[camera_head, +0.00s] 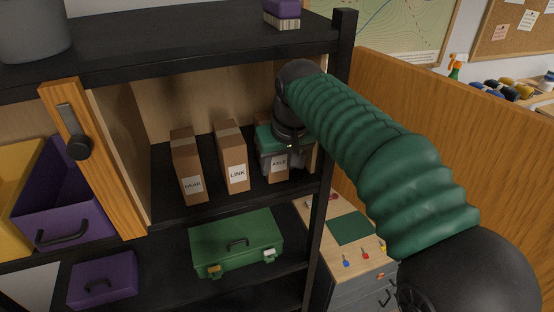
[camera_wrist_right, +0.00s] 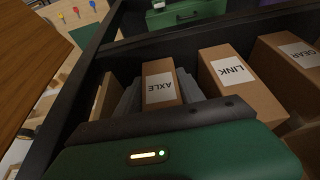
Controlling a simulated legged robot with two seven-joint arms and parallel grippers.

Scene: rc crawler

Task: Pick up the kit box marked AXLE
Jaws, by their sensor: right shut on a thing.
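The kit box marked AXLE (camera_head: 279,172) is a narrow brown carton with a white label. It stands upright on the cabinet shelf, at the right of the row. My right gripper (camera_head: 278,158) reaches down over it from above and is shut on it, with one grey finger on each side. In the right wrist view the AXLE box (camera_wrist_right: 158,82) sits between the fingers (camera_wrist_right: 158,96), label showing. My gripper's body hides part of the box. I cannot tell whether its base touches the shelf. My left gripper is not in view.
The LINK box (camera_head: 233,160) and GEAR box (camera_head: 189,168) stand to the left on the same shelf (camera_head: 205,208). A black post (camera_head: 335,100) is close on the right. The wooden door (camera_head: 95,160) stands open. A green toolbox (camera_head: 236,242) lies below. A shelf (camera_head: 190,45) is overhead.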

